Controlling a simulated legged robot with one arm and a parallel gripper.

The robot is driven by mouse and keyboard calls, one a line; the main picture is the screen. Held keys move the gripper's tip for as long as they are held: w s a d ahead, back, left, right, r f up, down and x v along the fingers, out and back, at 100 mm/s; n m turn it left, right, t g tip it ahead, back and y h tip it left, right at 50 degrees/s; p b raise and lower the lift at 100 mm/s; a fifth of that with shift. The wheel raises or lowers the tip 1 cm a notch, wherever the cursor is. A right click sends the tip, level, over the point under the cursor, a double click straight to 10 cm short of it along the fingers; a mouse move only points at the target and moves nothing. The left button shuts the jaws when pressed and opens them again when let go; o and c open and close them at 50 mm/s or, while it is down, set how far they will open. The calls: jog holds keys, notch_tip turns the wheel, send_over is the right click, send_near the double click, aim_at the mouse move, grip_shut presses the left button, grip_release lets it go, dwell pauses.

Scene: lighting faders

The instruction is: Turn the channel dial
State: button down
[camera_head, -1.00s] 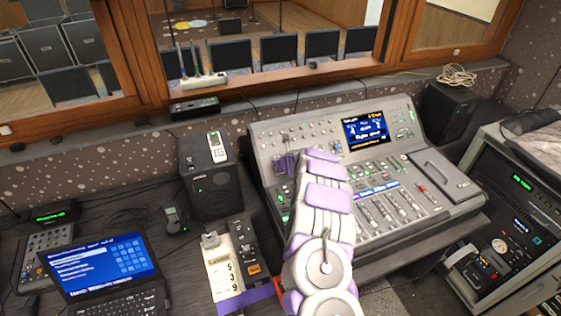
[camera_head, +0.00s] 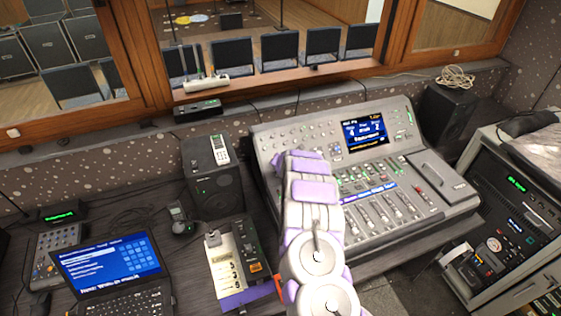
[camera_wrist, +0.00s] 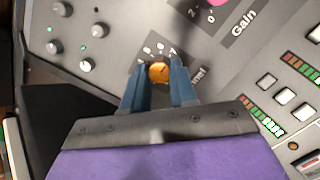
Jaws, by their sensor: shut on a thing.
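The channel dial (camera_wrist: 158,72) is a small orange knob with a dark pointer mark, set in a dark labelled patch of the console panel. In the wrist view my gripper (camera_wrist: 159,82) has its two blue fingers on either side of the dial, shut on it. In the head view my arm reaches over the left part of the grey mixing console (camera_head: 437,208), and it hides the dial and the fingertips. The console's small screen (camera_head: 365,131) is lit and shows the digits 4 and 2.
In the wrist view, several grey knobs (camera_wrist: 55,47) lie left of the dial and a "Gain" label (camera_wrist: 243,22) lies above right. In the head view, a black speaker (camera_head: 212,190), a laptop (camera_head: 110,265) and a cream switch box (camera_head: 224,263) stand left of my arm.

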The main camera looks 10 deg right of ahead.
jog(key=shift+m+p, duration=0.8)
jog(key=shift+m, duration=0.4)
jog(key=shift+a, duration=0.1)
jog(key=c, duration=0.9)
grip_release()
jog(key=shift+r, duration=0.1)
